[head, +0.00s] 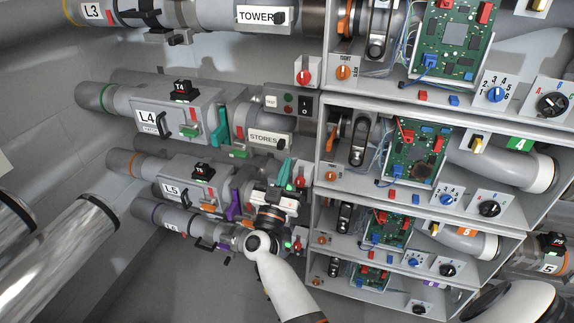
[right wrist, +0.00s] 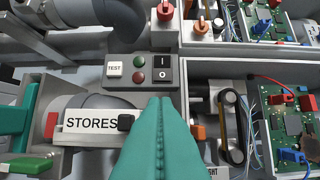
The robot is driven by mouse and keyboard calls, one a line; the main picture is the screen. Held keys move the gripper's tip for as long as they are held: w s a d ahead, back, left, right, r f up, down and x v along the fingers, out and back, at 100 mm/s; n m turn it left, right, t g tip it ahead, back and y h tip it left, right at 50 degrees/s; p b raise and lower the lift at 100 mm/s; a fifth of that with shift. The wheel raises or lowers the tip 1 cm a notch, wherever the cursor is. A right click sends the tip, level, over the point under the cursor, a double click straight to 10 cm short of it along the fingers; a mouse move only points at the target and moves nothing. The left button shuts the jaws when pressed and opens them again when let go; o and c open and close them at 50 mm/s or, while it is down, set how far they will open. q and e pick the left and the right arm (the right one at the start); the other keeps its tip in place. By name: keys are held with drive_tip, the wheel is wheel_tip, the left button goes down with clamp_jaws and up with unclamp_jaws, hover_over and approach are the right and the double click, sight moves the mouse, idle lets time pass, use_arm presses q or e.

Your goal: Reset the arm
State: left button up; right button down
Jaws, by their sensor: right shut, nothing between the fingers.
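My right gripper (head: 286,162) reaches up from the bottom centre in the head view, in front of the lower pipe rows. Its teal fingers are pressed together and empty. In the right wrist view the shut fingers (right wrist: 160,102) point at the control box (right wrist: 140,72) with the TEST button, red and green lights and black I/O switch. The STORES label (right wrist: 91,121) is just left of the fingers there. It also shows on its pipe (head: 265,139) in the head view, above the gripper. My left gripper is not in view.
Shelves with circuit boards (head: 415,155), knobs and levers stand close to the gripper's right. The L4 housing (head: 170,112) with a teal lever (head: 220,124) and the L5 housing (head: 190,187) lie to its left. Shiny tubes (head: 65,245) are at far left. The lower left is open.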

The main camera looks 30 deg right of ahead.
idle(0.3)
drive_tip(key=s+a+f+n+y, duration=0.1)
drive_tip(key=a+f+n+y, duration=0.3)
drive_tip(key=f, duration=0.6)
drive_tip(key=s+a+f+n+t+y, duration=0.1)
drive_tip(key=a+f+n+y, duration=0.2)
drive_tip(key=f+y, duration=0.45)
drive_tip(key=s+a+f+n+y, duration=0.1)
drive_tip(key=a+f+n+y, duration=0.25)
drive_tip(key=f, duration=0.75)
drive_tip(key=s+a+f+n+g+y, duration=0.2)
drive_tip(key=s+f+g+y, duration=0.1)
drive_tip(key=s+f, duration=0.65)
drive_tip(key=s+f+g, duration=0.5)
drive_tip(key=s+f, duration=0.8)
drive_tip(key=s+d+f+g, duration=0.2)
drive_tip(key=s+f+g, duration=0.1)
drive_tip(key=s, duration=0.8)
drive_tip(key=s+d+f+g, duration=0.2)
drive_tip(key=s+f+g, duration=0.2)
drive_tip(key=s, duration=0.8)
drive_tip(key=shift+s+d+f, duration=0.3)
drive_tip(key=shift+d+f, duration=0.1)
drive_tip(key=shift+f, duration=0.2)
drive_tip(key=shift+s, duration=0.1)
